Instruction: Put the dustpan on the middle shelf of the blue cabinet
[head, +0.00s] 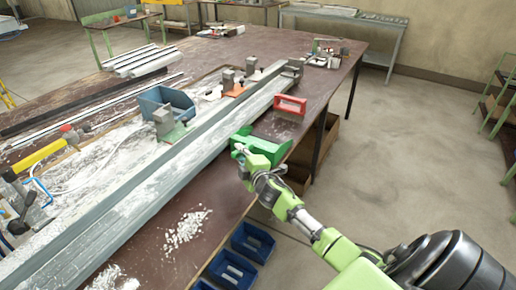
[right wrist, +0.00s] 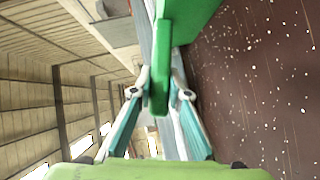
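The green dustpan (head: 268,148) is at the right edge of the brown bench, beside the long grey profile. In the right wrist view its green handle (right wrist: 160,93) runs down between my fingers, with the wider pan above it. My right gripper (head: 241,150) is at the handle end. In the right wrist view its two fingertips (right wrist: 161,88) lean in close on both sides of the handle and appear shut on it. Whether the pan still touches the bench is hard to tell. My left gripper and the blue cabinet are not in view.
The long grey profile (head: 150,185) lies along the bench (head: 322,75) between clamps. A red box-like item (head: 290,105) stands just behind the dustpan. A blue bin (head: 168,98) is on the bench; more blue bins (head: 253,241) sit below its edge. The floor (head: 410,140) to the right is clear.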

